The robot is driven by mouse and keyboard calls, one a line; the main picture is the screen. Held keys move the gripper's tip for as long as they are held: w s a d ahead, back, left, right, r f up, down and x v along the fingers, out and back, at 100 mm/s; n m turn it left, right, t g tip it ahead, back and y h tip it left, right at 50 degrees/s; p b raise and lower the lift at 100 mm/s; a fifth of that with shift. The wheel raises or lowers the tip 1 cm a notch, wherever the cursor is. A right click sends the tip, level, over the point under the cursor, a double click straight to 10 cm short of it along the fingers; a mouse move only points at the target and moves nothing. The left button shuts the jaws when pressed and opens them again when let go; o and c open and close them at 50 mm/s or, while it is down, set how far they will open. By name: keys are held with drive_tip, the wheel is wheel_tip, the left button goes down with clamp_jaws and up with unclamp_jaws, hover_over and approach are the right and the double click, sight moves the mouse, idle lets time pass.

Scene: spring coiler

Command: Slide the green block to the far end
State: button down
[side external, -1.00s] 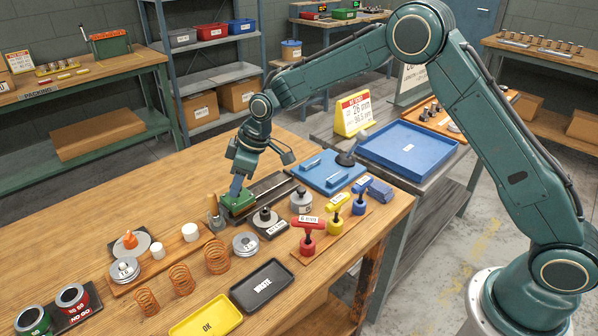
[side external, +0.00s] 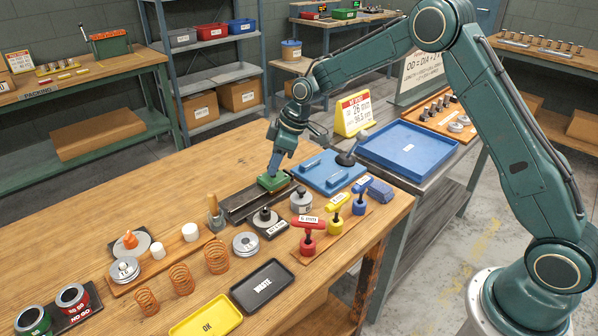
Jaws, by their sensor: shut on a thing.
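The green block (side external: 273,182) sits on the dark rail (side external: 240,204), at the rail's upper right end near the blue plate. My gripper (side external: 274,168) points down onto the block from above and is shut on it. The fingertips are small here and partly merge with the block's top. The bare dark rail shows to the lower left of the block.
A blue plate (side external: 330,172) with bars and a dark knob lies just right of the block. A weight on a black stand (side external: 266,218) and a grey weight (side external: 301,201) stand in front. A wooden-handled tool (side external: 215,215) stands by the rail's left end.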

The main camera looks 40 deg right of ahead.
drive_tip(key=shift+d, duration=1.05)
drive_tip(key=c, duration=1.1)
unclamp_jaws()
drive_tip(key=shift+d, duration=0.1)
drive_tip(key=shift+c, duration=0.2)
drive_tip(key=shift+r, duration=0.15)
drive_tip(key=shift+s+r, duration=0.2)
drive_tip(key=shift+r, duration=0.3)
drive_tip(key=v, duration=1.2)
drive_tip(key=shift+r, duration=0.2)
